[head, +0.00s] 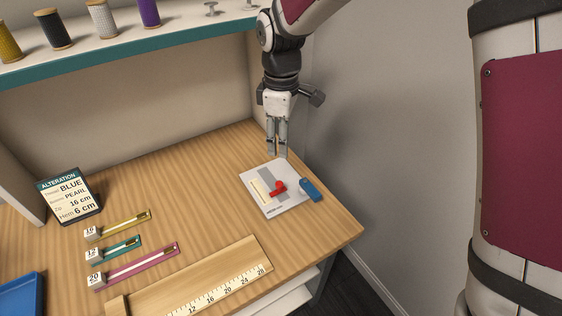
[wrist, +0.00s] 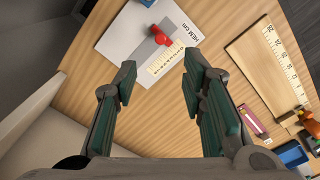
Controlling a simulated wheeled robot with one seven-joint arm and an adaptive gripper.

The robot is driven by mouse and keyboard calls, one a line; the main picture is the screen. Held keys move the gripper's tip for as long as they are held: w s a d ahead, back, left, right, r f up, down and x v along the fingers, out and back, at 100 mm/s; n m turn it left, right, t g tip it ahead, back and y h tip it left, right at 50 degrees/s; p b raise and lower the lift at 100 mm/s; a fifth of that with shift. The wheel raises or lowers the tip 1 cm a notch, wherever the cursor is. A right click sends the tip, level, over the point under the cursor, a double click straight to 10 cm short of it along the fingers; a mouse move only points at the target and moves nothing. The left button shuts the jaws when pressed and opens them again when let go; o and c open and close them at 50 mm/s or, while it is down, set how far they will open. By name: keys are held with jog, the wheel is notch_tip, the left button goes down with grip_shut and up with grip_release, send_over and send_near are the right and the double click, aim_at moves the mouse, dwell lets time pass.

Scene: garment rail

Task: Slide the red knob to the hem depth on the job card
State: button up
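The red knob (head: 278,187) sits on the light grey hem gauge plate (head: 296,208) at the right of the table. In the wrist view the red knob (wrist: 160,36) lies at the edge of the cream scale (wrist: 166,58); I cannot read its setting. The job card (head: 68,196) stands at the left and reads thread BLUE, PEARL, 16 cm, Hem 6 cm. My gripper (head: 278,154) hangs above and behind the plate, pointing down. In the wrist view my gripper (wrist: 162,85) has its fingers wide apart with nothing between them.
A blue block (head: 311,190) lies at the plate's right edge. Yellow, teal and pink zips (head: 140,263) with number tags lie left of centre. A wooden ruler board (head: 195,283) lies at the front. A shelf with spools (head: 103,18) overhangs the back. Bare table lies left of the plate.

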aim_at(279, 183)
jog(key=f, duration=1.4)
jog(key=shift+a+f, duration=0.25)
grip_shut()
jog(key=shift+w+a+b, duration=0.1)
jog(key=shift+w+b, duration=0.05)
jog(key=shift+b, duration=0.2)
